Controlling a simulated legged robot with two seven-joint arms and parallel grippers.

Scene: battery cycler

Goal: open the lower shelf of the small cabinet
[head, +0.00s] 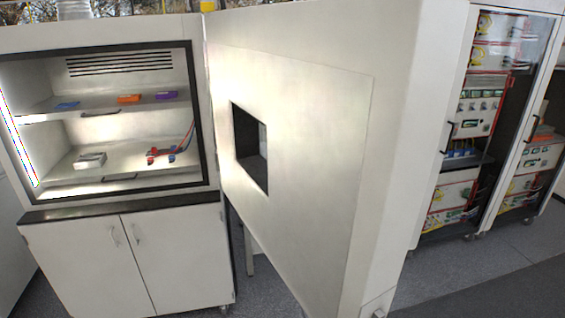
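The small cabinet (110,47) stands at the left with its front open, showing two shelves inside a dark frame. The lower shelf (130,158) has a dark bar handle (105,178) along its front edge and sits inside the cabinet. A grey box-shaped item (90,160) and red and blue connectors with cables (165,154) are on it. The upper shelf (60,109) also has a front handle and carries small blue, orange and purple items. The cabinet's thick white door (310,110), with a small window, is swung open to the right. Neither gripper is in view.
Below the cabinet is a white base unit (125,265) with two closed doors and a dark top ledge. Glass-fronted racks (480,120) of equipment stand at the right. The open door fills the middle. Grey floor (480,270) is clear at lower right.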

